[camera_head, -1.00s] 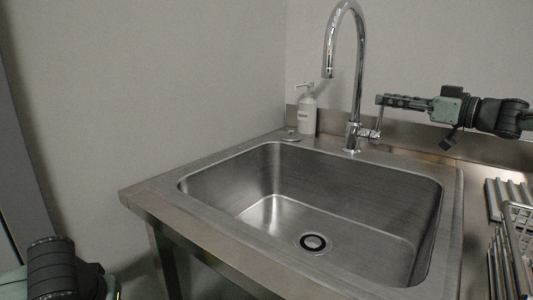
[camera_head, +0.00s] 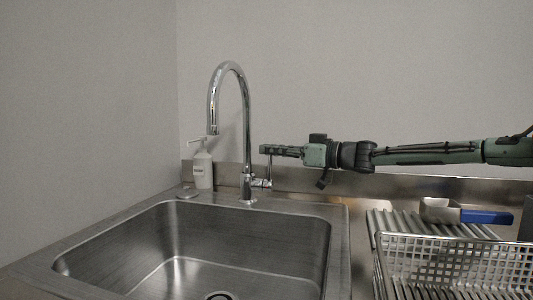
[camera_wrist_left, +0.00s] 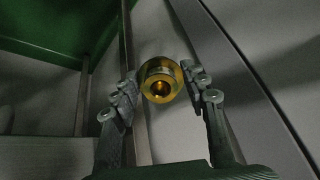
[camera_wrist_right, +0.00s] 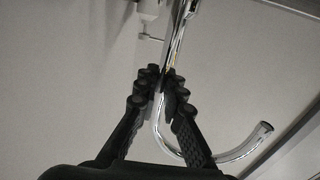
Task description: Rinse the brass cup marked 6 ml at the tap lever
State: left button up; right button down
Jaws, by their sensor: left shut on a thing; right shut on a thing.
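The brass cup (camera_wrist_left: 150,66) shows in the left wrist view, its round opening facing the camera. My left gripper (camera_wrist_left: 158,90) is shut on it, one finger on each side. A 6 ml mark cannot be read. The left gripper and cup are outside the head view. The chrome tap (camera_head: 246,130) rises behind the sink, its spout arching left over the basin. Its thin lever (camera_head: 269,172) stands up at the right of its base. My right gripper (camera_head: 264,149) is shut on the lever's upper part; its fingers (camera_wrist_right: 165,85) also show in the right wrist view. No water stream is visible.
The steel sink (camera_head: 335,235) is empty where it shows. A white soap bottle (camera_head: 203,170) stands left of the tap. A perforated metal basket (camera_head: 450,258), a ribbed rack (camera_head: 385,222) and a blue-handled tool (camera_head: 486,217) occupy the right counter. A wall is close behind.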

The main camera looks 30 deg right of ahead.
pick_arm(q)
jog(key=shift+f+b, duration=0.75)
pick_arm(e)
jog(key=shift+s+a+f+n, duration=0.2)
jog(key=shift+a+f+n, duration=0.1)
jog(key=shift+n, duration=0.1)
pick_arm(q)
jog(key=shift+f, duration=0.2)
pick_arm(e)
jog(key=shift+s+a+r+n, duration=0.2)
jog(key=shift+n, duration=0.2)
jog(key=c, duration=1.6)
grip_release()
jog(key=shift+d, duration=0.1)
jog(key=shift+v, duration=5.95)
